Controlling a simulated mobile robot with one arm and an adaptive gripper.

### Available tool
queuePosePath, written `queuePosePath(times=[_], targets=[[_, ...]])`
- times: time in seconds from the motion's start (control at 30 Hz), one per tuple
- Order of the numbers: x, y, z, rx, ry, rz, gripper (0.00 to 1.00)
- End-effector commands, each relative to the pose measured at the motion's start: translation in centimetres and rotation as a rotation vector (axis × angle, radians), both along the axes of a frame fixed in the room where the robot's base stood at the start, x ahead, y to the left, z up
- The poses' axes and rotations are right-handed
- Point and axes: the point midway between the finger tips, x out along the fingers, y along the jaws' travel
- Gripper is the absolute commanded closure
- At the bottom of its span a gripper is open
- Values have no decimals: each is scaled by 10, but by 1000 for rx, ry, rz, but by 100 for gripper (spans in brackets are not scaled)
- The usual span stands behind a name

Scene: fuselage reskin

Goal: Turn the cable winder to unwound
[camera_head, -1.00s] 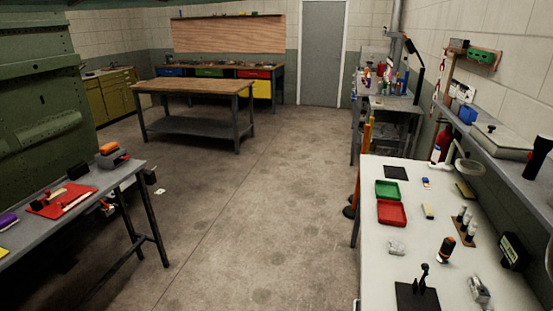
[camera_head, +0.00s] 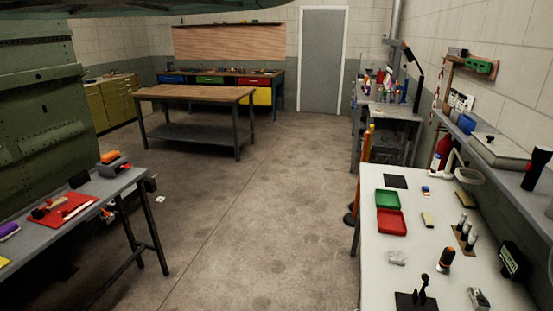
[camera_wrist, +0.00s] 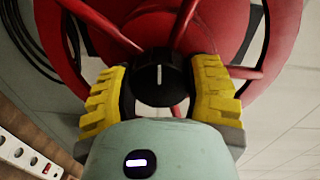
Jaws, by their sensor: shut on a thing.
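The cable winder (camera_wrist: 58,38) fills the top of the wrist view as a red round body with red spokes. A black round knob (camera_wrist: 160,85) with an upright white line sits at its middle. My gripper (camera_wrist: 162,76) has its two yellow ribbed fingers on the left and right sides of the knob and is shut on it. Neither the winder nor my gripper is visible in the head view.
In the wrist view, black cable (camera_wrist: 28,40) hangs at upper left and a socket strip (camera_wrist: 25,155) is at lower left. In the head view, a white-topped table (camera_head: 375,255) stands right, a grey bench (camera_head: 120,180) left, with open floor (camera_head: 250,220) between.

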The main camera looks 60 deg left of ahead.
Motion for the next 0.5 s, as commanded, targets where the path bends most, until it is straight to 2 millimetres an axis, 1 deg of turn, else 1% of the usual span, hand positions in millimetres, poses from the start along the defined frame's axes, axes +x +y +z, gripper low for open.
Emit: queuePosePath(times=[0.03,0.37,0.4,0.5], targets=[[3,2,0,4,-4,10,83],[2,1,0,4,-4,8,83],[2,1,0,4,-4,8,43],[2,1,0,3,-3,6,32]])
